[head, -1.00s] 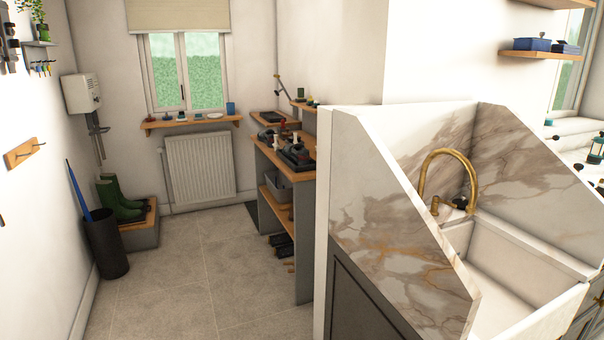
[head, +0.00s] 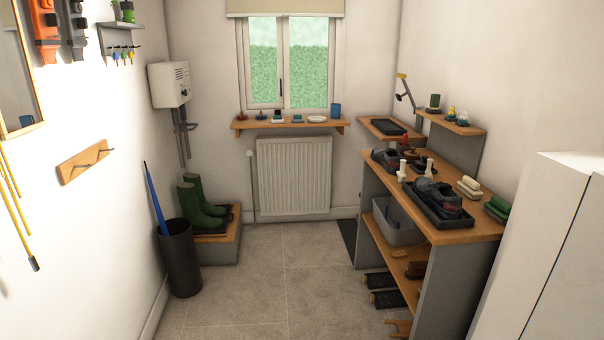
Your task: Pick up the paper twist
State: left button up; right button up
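I cannot make out a paper twist in the head view. Small items stand on the wooden bench (head: 470,236) at the right, on its raised shelf and on the window sill, too small to tell apart fully. On the bench are dark shoes (head: 437,194), one in a black tray (head: 436,212), and white upright pieces (head: 401,172). Neither of my grippers is in view.
Grey floor (head: 262,275) is open in the middle. A black bin (head: 180,262) and green boots (head: 203,205) on a low plinth stand left. A white cabinet (head: 545,260) borders the right. A window sill (head: 290,124) lies above the radiator (head: 294,176).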

aim_at(428, 172)
jog(key=i+z, duration=0.1)
jog(key=i, duration=0.8)
jog(key=i+j+z, duration=0.15)
jog(key=i, duration=0.75)
